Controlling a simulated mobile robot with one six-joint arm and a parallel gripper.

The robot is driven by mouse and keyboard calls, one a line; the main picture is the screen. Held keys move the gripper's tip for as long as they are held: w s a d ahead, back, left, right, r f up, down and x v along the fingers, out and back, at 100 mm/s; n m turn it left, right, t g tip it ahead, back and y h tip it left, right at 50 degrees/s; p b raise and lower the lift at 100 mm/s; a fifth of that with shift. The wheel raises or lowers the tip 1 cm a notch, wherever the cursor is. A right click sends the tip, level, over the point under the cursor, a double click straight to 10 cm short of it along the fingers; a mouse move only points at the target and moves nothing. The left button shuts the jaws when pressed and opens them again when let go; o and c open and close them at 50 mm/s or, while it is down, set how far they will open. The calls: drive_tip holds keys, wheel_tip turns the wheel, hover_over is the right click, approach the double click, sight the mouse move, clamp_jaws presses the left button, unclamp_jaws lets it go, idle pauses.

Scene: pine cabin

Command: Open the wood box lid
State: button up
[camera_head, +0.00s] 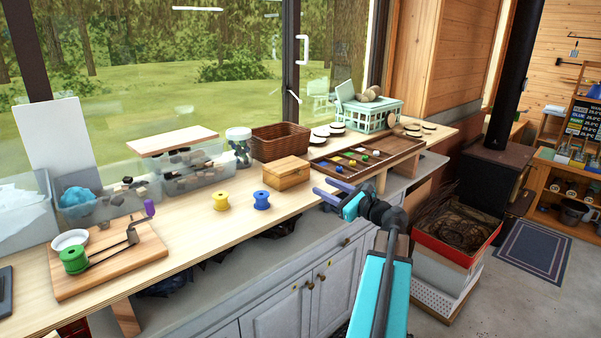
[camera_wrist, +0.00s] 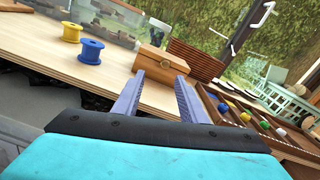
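The small wood box (camera_head: 287,174) stands on the long wooden counter below the window, and its lid looks shut. It has a small metal clasp on its front, seen in the wrist view, where the box (camera_wrist: 157,62) is beyond my fingertips. My gripper (camera_head: 325,193) is in front of the box and a little to its right, near the counter's front edge. In the wrist view my gripper (camera_wrist: 160,78) has its two purple fingers apart with nothing between them. They do not appear to touch the box.
A yellow spool (camera_head: 221,201) and a blue spool (camera_head: 262,200) stand left of the box. A wicker basket (camera_head: 281,140) is behind it. A divided wooden tray (camera_head: 368,157) with coloured pieces lies to the right. A jar (camera_head: 239,147) and clear bins stand behind left.

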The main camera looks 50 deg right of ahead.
drive_tip(key=shift+s+d, duration=0.8)
drive_tip(key=shift+s, duration=0.45)
drive_tip(key=p, duration=0.1)
approach(302, 172)
drive_tip(key=w+p, duration=0.1)
drive_tip(key=w, duration=0.4)
drive_tip(key=shift+w+f, duration=0.1)
drive_tip(key=shift+w, duration=0.3)
drive_tip(key=shift+w+d+p, duration=0.25)
drive_tip(key=shift+w+p, duration=0.2)
drive_tip(key=shift+w, duration=0.9)
drive_tip(key=shift+a, duration=0.1)
